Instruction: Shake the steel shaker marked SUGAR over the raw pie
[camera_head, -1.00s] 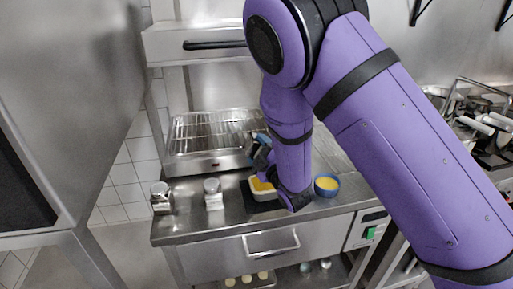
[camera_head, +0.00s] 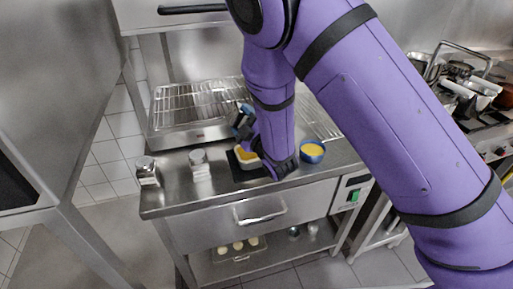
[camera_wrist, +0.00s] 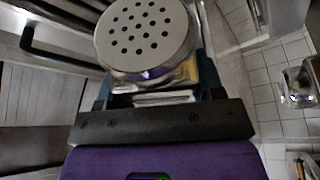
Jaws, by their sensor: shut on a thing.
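My gripper (camera_wrist: 155,92) is shut on a steel shaker (camera_wrist: 146,35) with a round perforated lid; the lid faces the wrist camera. Its label is not visible, so I cannot read SUGAR on it. In the head view my gripper (camera_head: 243,122) is beside and above a small pale dish with a yellow filling (camera_head: 246,155), which looks like the raw pie. The dish sits on a dark mat (camera_head: 237,172) on the steel counter. My forearm hides part of the dish and the held shaker there.
Two other shakers (camera_head: 147,171) (camera_head: 199,165) stand on the counter to the left, their labels unreadable. A blue bowl of yellow liquid (camera_head: 312,152) is right of my arm. A wire rack (camera_head: 195,103) lies behind. Pans (camera_head: 465,85) are at far right.

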